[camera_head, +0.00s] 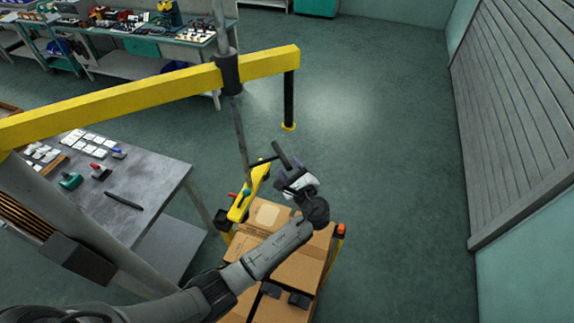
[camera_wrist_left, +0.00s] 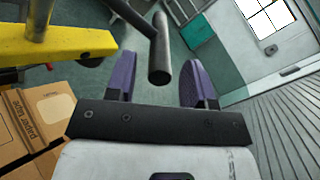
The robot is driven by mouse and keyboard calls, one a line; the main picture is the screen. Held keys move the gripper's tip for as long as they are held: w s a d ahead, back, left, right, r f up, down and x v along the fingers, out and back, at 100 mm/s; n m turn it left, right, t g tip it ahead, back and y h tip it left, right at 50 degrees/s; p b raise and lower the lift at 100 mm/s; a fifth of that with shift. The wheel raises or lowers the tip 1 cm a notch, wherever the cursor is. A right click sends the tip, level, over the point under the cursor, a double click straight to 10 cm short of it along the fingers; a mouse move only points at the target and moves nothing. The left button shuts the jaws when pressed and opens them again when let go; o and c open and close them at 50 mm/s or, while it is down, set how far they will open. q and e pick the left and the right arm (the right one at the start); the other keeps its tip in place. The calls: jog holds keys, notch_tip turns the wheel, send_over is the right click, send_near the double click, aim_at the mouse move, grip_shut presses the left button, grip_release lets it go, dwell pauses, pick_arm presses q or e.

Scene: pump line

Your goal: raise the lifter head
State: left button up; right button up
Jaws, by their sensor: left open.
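The yellow lifter head (camera_head: 250,190) hangs on a grey lift tube (camera_head: 238,135) over cardboard boxes. It also shows at the left of the left wrist view (camera_wrist_left: 55,46). A dark handle bar (camera_head: 283,156) sticks out from its right side. In the left wrist view the handle's round end (camera_wrist_left: 160,74) appears between the two purple fingers. My left gripper (camera_head: 288,174) is open around or just short of the handle, with gaps on both sides. The fingers do not visibly touch it. My right gripper is not in view.
Cardboard boxes (camera_head: 297,272) are stacked below my left arm. A yellow overhead beam (camera_head: 130,98) carries the tube, with a black post (camera_head: 289,100) hanging from its end. A grey table (camera_head: 150,195) with small parts stands left. The floor to the right is clear up to a slatted shutter (camera_head: 515,110).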

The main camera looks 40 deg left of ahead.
pick_arm(q)
jog(key=b+v, duration=0.2)
jog(key=v, duration=0.9)
jog(key=shift+d, duration=0.2)
jog(key=shift+s, duration=0.1)
